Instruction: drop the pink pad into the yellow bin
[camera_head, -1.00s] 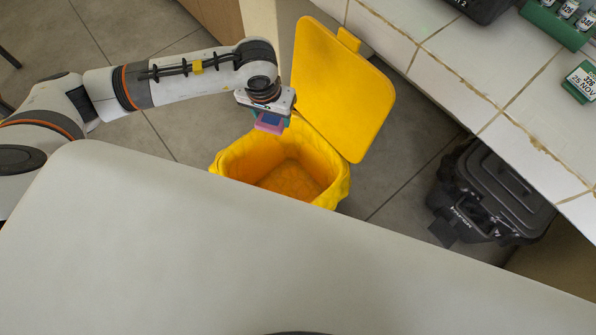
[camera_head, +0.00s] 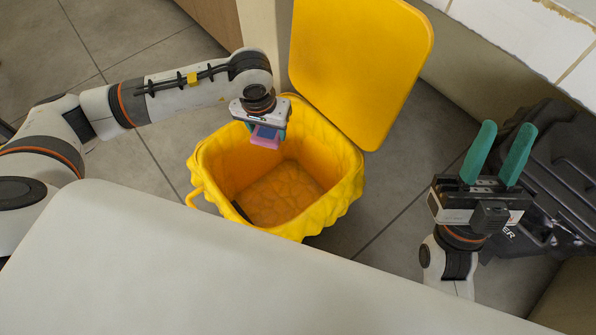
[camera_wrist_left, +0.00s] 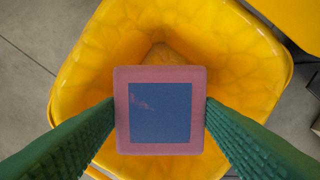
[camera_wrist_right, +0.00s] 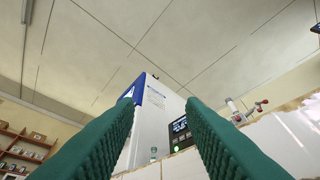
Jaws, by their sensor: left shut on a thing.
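The pink pad (camera_head: 266,138) with a blue square face is held in my left gripper (camera_head: 266,130). In the left wrist view the pad (camera_wrist_left: 160,149) sits between both green fingers, facing the camera. The yellow bin (camera_head: 203,160) stands on the floor with its lid (camera_head: 360,60) raised. My left gripper and the pad are over the bin's opening, near its back rim; the wrist view shows the bin's inside (camera_wrist_left: 100,75) around the pad. My right gripper (camera_head: 498,152) is open and empty, fingers pointing up, right of the bin.
A pale table or counter edge (camera_head: 180,270) fills the foreground, in front of the bin. A black lidded bin (camera_head: 560,160) stands behind my right gripper. A white tiled bench (camera_head: 520,35) is at upper right. Grey floor lies between the bins.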

